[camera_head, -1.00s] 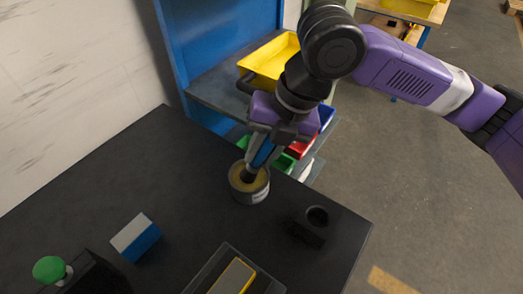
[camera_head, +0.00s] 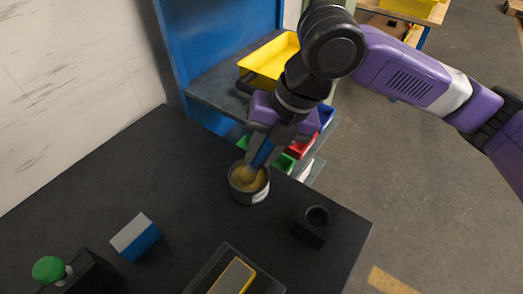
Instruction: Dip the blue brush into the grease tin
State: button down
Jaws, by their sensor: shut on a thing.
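The grease tin (camera_head: 262,196) is a round grey tin with yellowish grease inside, standing on the dark table near its far edge. My gripper (camera_head: 266,150) is above the tin and shut on the blue brush (camera_head: 260,153). The brush is tilted, its lower end pointing down to the left into the tin's opening. The brush tip looks yellowish and is at the grease. Whether it is below the surface is hard to tell.
A black holder with a round hole (camera_head: 316,220) stands right of the tin. A blue-and-white block (camera_head: 136,238), a green knob (camera_head: 49,269) and a tray with a yellow-edged block (camera_head: 233,277) are nearer. A blue shelf with a yellow bin (camera_head: 268,61) stands behind.

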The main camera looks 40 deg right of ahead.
jog(key=shift+r+p, duration=2.7)
jog(key=shift+r, duration=0.8)
